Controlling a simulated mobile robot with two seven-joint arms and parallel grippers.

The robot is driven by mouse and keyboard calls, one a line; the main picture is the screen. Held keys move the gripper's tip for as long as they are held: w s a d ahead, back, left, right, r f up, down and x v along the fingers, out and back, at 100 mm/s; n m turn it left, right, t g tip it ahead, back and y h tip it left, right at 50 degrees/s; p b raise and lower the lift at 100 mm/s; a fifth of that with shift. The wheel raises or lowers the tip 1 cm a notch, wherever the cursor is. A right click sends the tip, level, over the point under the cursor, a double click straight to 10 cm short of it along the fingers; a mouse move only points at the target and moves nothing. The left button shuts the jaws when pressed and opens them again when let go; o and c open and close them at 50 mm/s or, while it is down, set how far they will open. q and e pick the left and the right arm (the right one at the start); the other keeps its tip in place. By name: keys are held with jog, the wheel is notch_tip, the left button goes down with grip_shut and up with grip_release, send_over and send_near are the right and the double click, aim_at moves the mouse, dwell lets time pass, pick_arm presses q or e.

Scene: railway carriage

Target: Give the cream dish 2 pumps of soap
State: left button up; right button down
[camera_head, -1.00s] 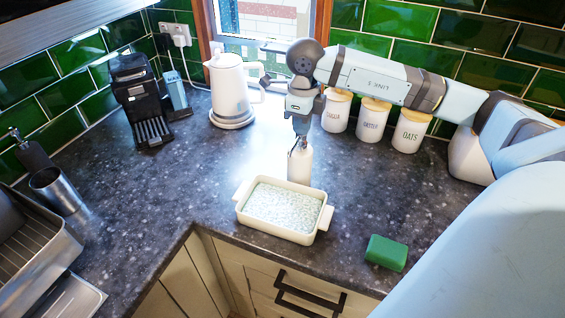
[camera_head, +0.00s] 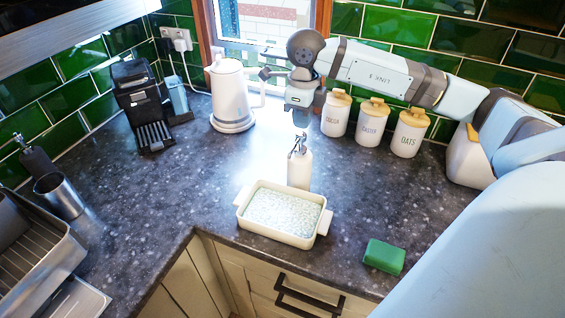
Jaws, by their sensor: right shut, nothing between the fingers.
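The cream dish (camera_head: 241,215) sits on the dark counter near its front corner, with pale, bubbly-looking content filling it. A white soap bottle (camera_head: 299,170) with a metallic pump head stands upright just behind the dish. My right gripper (camera_head: 301,122) is above the pump head, pointing down, shut and empty, with a small gap to the pump. The fingertips are small and dark here. My left gripper is not in view.
A green sponge (camera_head: 384,256) lies right of the dish. Behind stand a white kettle (camera_head: 230,95) and three lidded canisters (camera_head: 369,124). A black coffee machine (camera_head: 140,105) and a metal cup (camera_head: 58,194) are on the left. The counter left of the dish is clear.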

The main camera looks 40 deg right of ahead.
notch_tip(320, 180, up, 6)
jog(key=p, duration=0.3)
dwell(0.6)
dwell(0.3)
